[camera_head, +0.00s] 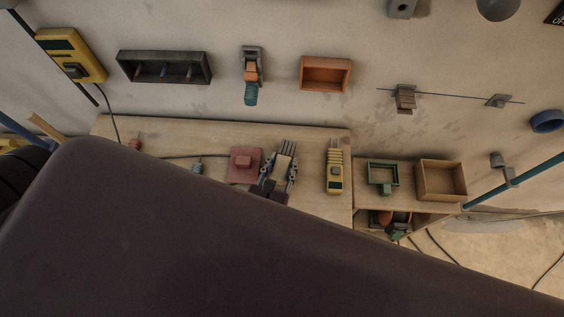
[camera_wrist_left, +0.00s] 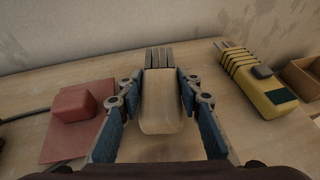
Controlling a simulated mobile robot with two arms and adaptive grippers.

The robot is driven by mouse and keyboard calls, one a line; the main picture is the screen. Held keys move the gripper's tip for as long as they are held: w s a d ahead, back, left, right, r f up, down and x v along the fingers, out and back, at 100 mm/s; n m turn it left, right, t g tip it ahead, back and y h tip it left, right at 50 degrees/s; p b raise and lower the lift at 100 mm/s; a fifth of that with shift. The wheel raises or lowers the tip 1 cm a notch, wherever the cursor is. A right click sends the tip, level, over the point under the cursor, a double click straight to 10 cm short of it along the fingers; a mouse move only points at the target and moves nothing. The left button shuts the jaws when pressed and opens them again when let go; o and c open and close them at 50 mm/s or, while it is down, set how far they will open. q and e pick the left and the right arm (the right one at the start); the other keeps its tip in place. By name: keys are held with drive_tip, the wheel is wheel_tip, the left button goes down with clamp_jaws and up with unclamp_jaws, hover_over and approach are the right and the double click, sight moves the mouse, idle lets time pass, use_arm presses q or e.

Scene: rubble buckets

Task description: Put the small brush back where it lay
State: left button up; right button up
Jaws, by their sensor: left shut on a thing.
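The small brush (camera_head: 285,165) has a pale wooden body and grey bristles that point toward the wall. My left gripper (camera_head: 278,182) is shut on it, one finger on each side of the body. In the left wrist view the brush (camera_wrist_left: 160,108) sits between the blue-padded fingers of the gripper (camera_wrist_left: 161,118), bristles at the far end. It is over the wooden bench (camera_head: 215,130); I cannot tell whether it touches the top. My right gripper does not show.
A red block on a red plate (camera_head: 243,164) lies close left of the brush. A yellow tool with a ribbed end (camera_head: 334,172) lies to its right. Farther right are a green frame-like piece (camera_head: 383,174) and an open wooden box (camera_head: 442,178). Bare bench top lies behind, toward the wall.

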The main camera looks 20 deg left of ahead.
use_arm(q)
drive_tip(key=shift+f+b, duration=0.5)
drive_tip(key=shift+f, duration=0.2)
drive_tip(key=o, duration=2.5)
drive_tip(key=shift+o, duration=0.2)
wheel_tip(320, 180, up, 9)
drive_tip(key=p, duration=0.9)
drive_tip(key=shift+r+p, duration=0.1)
drive_tip(key=shift+p, duration=0.25)
